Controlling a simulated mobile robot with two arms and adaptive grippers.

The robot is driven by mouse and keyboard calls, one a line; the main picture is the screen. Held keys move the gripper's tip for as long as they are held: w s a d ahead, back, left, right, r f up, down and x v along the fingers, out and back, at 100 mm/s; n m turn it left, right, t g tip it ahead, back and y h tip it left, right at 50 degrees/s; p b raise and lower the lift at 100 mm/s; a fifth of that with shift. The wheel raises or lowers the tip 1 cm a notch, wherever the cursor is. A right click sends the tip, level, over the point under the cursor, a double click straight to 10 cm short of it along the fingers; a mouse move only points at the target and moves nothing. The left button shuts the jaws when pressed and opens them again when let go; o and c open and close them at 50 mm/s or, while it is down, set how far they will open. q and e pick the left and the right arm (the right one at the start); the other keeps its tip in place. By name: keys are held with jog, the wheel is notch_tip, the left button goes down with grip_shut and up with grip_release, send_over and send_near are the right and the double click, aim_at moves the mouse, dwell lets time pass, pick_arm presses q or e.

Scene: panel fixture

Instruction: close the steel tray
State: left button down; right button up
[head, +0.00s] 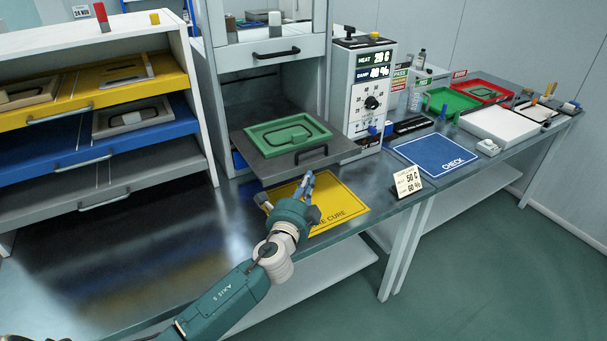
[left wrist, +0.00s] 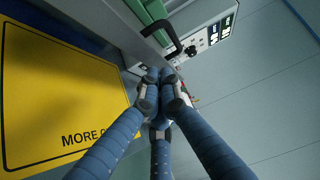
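The grey steel tray (head: 342,147) sticks out from the open lower bay of the white cabinet. A green panel (head: 288,135) with a black outline lies on it, and a black handle (head: 311,155) is on its front. The handle also shows in the left wrist view (left wrist: 176,44). My left gripper (head: 307,182) is in front of and below the tray, over the yellow mat. Its fingertips (left wrist: 161,76) are together just short of the handle, with nothing visible between them. I cannot tell whether they touch the tray. My right gripper is in neither view.
The yellow mat (head: 345,208) lies under my left gripper. A rack with yellow, blue and grey drawers (head: 80,195) stands at left. The control box (head: 362,85), blue CHECK mat (head: 437,160) and a small sign card (head: 408,181) are to the right. The bench's left front is clear.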

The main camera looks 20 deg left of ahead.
pick_arm(q)
jog(key=shift+w+a, duration=0.55)
jog(key=shift+a, duration=0.35)
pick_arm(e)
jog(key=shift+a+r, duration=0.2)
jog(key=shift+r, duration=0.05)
